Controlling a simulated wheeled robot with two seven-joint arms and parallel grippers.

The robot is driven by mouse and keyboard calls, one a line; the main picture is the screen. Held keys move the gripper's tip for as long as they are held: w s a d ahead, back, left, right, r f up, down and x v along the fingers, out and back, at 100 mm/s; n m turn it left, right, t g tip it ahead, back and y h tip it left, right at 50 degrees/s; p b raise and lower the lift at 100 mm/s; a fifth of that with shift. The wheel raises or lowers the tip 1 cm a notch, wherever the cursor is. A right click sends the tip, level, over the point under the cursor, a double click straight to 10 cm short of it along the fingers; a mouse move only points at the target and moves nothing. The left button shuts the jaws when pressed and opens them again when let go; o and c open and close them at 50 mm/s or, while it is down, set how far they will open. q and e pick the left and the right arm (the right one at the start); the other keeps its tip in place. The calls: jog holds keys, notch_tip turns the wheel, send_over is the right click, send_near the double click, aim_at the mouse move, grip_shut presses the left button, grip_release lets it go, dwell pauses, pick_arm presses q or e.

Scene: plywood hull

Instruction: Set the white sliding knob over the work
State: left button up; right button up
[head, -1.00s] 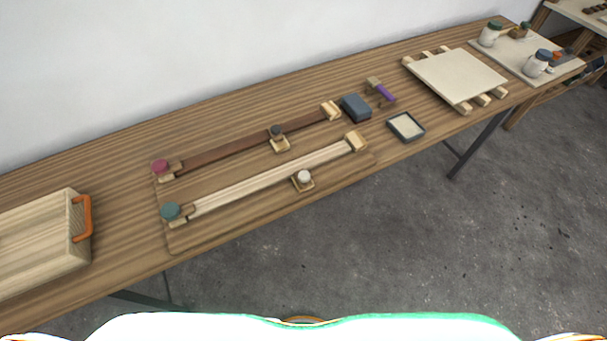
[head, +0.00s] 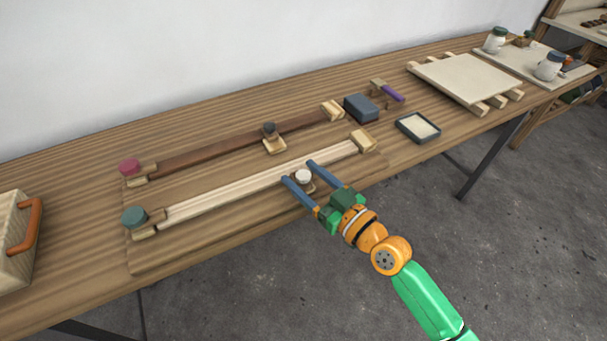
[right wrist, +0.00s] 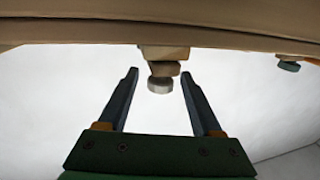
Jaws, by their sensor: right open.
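The white knob (head: 303,176) sits on a small wooden slider block beside the front edge of the pale strip (head: 235,192), right of the strip's middle. My right gripper (head: 299,171) is open, its two blue fingers on either side of the white knob with a gap to each. In the right wrist view the white knob (right wrist: 160,84) hangs between the open fingers, near their tips, and the picture appears upside down. I cannot tell whether the fingers touch anything. My left gripper is not in view.
A dark knob (head: 269,130) sits by the brown strip (head: 215,142) behind. A teal knob (head: 134,218) and a red knob (head: 130,167) are at the left ends. A shallow tray (head: 418,127) and a dark block (head: 361,108) lie to the right.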

jog(key=shift+w+a, duration=0.15)
grip_shut()
dwell(1.4)
